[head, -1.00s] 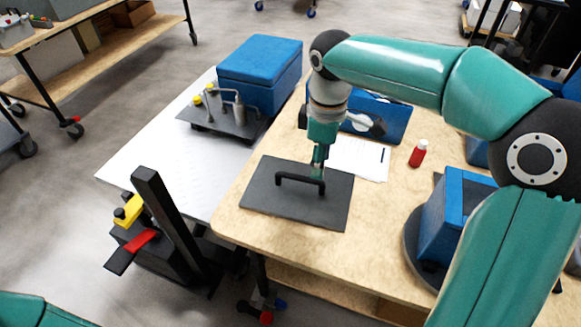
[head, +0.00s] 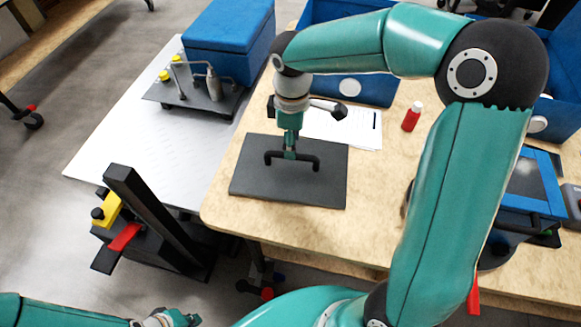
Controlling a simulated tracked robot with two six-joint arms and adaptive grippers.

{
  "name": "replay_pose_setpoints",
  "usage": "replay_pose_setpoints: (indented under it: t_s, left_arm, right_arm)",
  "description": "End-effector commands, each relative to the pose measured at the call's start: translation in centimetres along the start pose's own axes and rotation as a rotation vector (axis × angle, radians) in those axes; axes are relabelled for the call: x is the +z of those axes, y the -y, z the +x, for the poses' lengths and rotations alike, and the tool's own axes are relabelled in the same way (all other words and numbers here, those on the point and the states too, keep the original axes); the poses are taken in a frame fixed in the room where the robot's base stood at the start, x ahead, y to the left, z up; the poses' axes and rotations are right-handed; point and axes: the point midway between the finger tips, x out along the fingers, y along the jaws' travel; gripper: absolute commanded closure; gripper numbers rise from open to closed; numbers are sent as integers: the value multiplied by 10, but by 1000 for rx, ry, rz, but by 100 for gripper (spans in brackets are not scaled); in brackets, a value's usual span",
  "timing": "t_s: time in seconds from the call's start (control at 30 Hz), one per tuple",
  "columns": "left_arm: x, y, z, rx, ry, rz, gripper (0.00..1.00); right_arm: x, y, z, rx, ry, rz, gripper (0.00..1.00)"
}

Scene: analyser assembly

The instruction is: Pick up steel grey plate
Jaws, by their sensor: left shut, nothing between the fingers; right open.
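The steel grey plate (head: 270,190) lies flat on the wooden bench, near its left front corner. It is a dark rectangle with a black bar handle (head: 308,165) standing up from its middle. My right gripper (head: 290,154) points straight down at the middle of the handle, with its fingertips overlapping the bar in the picture. It is open, and whether the fingers straddle the bar or only stand close to it is hard to tell. My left gripper (head: 186,319) is low at the bottom edge, partly cut off, shut and empty, away from the plate.
Behind the plate are a paper sheet (head: 345,125), a red bottle (head: 412,117) and a blue bin (head: 350,80). A white table (head: 140,135) at left holds a blue box (head: 229,45) and a dark fixture (head: 200,98). A black post stand (head: 150,215) stands left of the bench.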

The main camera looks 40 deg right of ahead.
Motion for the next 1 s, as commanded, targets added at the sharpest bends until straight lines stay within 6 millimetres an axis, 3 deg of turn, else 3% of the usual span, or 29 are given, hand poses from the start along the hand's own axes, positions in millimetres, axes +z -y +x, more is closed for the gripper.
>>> replay_pose_setpoints:
  t_s: [0.27,0.53,0.83,1.0]
  left_arm:
    - [0,0,0,0,0,0,100]
    - [0,0,-1,0,0,0,100]
    - [0,0,-1,0,0,0,100]
    - [0,0,-1,0,0,0,100]
  right_arm:
    - [1,0,20,-3,2,0,52]
    - [1,-2,56,-3,1,1,52]
    - [1,-2,60,0,-1,2,52]
    - [1,-2,60,-1,-1,2,80]
